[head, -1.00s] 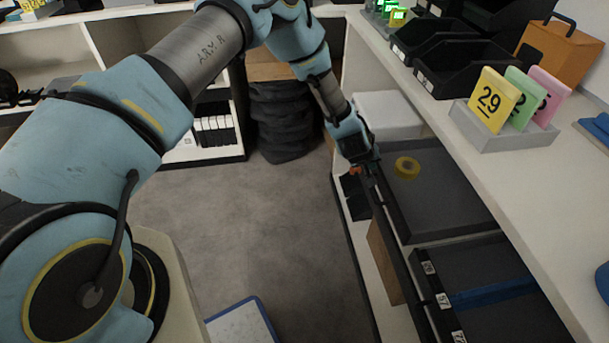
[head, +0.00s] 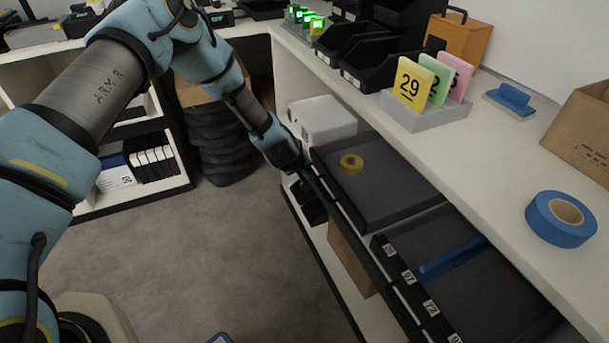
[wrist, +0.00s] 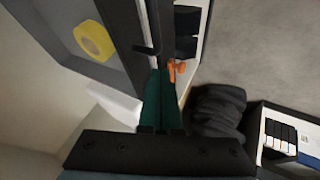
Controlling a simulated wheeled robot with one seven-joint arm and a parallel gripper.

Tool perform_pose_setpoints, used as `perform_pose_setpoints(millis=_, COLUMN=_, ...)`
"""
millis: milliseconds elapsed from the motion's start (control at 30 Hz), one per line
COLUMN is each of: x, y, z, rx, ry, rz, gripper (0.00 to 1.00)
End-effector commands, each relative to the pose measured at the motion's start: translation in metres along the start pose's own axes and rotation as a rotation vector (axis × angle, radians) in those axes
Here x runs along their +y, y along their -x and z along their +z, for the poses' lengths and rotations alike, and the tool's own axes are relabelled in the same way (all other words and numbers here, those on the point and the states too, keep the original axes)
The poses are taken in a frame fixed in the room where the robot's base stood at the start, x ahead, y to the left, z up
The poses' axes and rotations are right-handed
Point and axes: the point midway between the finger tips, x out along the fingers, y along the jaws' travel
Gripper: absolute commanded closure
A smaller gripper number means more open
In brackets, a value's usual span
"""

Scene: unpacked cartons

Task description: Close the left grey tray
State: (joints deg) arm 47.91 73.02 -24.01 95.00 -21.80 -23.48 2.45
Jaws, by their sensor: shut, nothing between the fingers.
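The left grey tray (head: 392,196) is pulled out from under the white counter, with a yellow tape roll (head: 351,164) lying in it. Its dark front runs along the open floor side. My gripper (head: 303,175) is at the far end of that front, its fingertips small and partly hidden in the head view. In the wrist view my green fingers (wrist: 158,100) are together and empty, by the dark front edge and its handle. The tray floor (wrist: 60,42) and tape roll (wrist: 94,41) show at upper left there. I cannot tell whether the fingers touch the front.
A second dark tray (head: 480,290) with a blue strip is also out, nearer me. A white box (head: 322,120) stands beyond the left tray. The counter (head: 480,150) holds black bins, number cards and blue tape (head: 561,219).

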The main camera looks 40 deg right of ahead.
Motion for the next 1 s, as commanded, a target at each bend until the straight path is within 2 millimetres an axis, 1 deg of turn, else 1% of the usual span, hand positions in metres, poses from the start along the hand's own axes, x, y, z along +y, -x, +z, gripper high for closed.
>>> perform_pose_setpoints(millis=33, x=0.003, y=0.011, z=-0.001, rx=0.001, ry=-0.002, rz=0.003, gripper=1.0)
perform_pose_setpoints(millis=300, x=0.001, y=0.059, z=0.0, rx=0.001, ry=-0.002, rz=0.001, gripper=1.0)
perform_pose_setpoints(millis=400, x=0.0, y=0.075, z=0.0, rx=0.0, ry=-0.002, rz=0.0, gripper=1.0)
perform_pose_setpoints(millis=500, x=0.0, y=0.087, z=0.0, rx=0.0, ry=-0.002, rz=0.0, gripper=1.0)
perform_pose_setpoints(millis=700, x=0.0, y=0.098, z=0.0, rx=-0.001, ry=-0.001, rz=-0.001, gripper=1.0)
perform_pose_setpoints(millis=900, x=0.0, y=0.099, z=0.0, rx=-0.001, ry=0.0, rz=-0.001, gripper=1.0)
perform_pose_setpoints(millis=1000, x=-0.005, y=0.105, z=-0.007, rx=0.001, ry=-0.003, rz=-0.007, gripper=1.0)
